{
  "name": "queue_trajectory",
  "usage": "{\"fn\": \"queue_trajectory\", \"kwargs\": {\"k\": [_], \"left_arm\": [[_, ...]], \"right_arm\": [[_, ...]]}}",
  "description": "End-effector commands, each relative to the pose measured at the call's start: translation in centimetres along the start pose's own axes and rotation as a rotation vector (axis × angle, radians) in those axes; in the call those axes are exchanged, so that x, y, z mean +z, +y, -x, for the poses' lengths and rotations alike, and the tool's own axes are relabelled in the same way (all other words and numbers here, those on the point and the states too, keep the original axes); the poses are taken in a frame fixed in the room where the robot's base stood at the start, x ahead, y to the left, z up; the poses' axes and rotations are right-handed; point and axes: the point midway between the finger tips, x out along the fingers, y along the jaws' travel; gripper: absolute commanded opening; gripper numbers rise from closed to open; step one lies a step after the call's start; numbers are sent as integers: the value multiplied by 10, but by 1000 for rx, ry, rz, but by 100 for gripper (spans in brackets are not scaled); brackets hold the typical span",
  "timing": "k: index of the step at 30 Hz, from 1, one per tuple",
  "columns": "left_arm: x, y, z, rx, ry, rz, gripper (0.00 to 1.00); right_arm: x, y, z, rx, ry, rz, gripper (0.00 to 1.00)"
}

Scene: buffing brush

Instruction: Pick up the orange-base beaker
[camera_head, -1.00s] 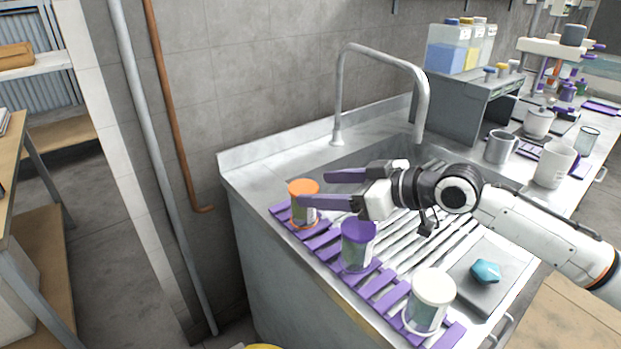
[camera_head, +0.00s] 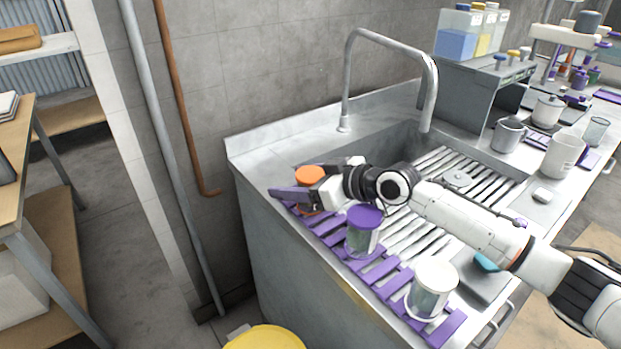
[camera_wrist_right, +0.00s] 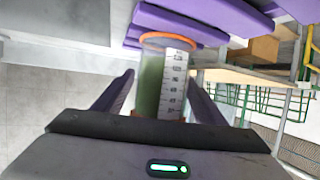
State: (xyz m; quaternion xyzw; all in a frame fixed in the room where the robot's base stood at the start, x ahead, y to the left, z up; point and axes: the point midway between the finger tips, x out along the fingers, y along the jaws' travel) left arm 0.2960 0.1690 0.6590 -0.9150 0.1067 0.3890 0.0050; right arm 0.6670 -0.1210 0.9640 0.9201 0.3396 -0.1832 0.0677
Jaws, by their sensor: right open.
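The orange-base beaker (camera_head: 309,175) stands at the far left end of the purple slatted rack (camera_head: 384,269), its orange end facing up. In the right wrist view the beaker (camera_wrist_right: 163,85) shows a white scale label and a green side, and it sits between the two purple fingers. My right gripper (camera_head: 297,197) is open with its fingers on either side of the beaker; the right wrist view shows the gripper too (camera_wrist_right: 163,95). In the head view the gripper hides most of the beaker's body. My left gripper is not in view.
A purple-topped beaker (camera_head: 363,232) and a white-topped beaker (camera_head: 432,288) stand along the same rack. A tall faucet (camera_head: 347,85) rises behind the sink. Mugs stand at the right, and a yellow bin top (camera_head: 264,338) shows on the floor.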

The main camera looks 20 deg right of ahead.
Motion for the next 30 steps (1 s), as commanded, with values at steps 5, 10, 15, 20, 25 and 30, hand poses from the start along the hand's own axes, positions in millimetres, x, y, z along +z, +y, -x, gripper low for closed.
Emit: {"fn": "queue_trajectory", "kwargs": {"k": [5,10,15,20,25,30], "left_arm": [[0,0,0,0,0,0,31],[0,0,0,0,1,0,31],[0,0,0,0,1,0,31],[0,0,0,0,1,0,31],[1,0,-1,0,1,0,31],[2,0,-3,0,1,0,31]], "right_arm": [[0,0,0,0,0,0,53],[0,0,1,0,0,-1,24],[-1,0,1,1,2,-1,22],[-8,1,4,1,4,0,22],[-36,1,15,2,6,3,22],[-68,1,28,2,5,2,22]]}}
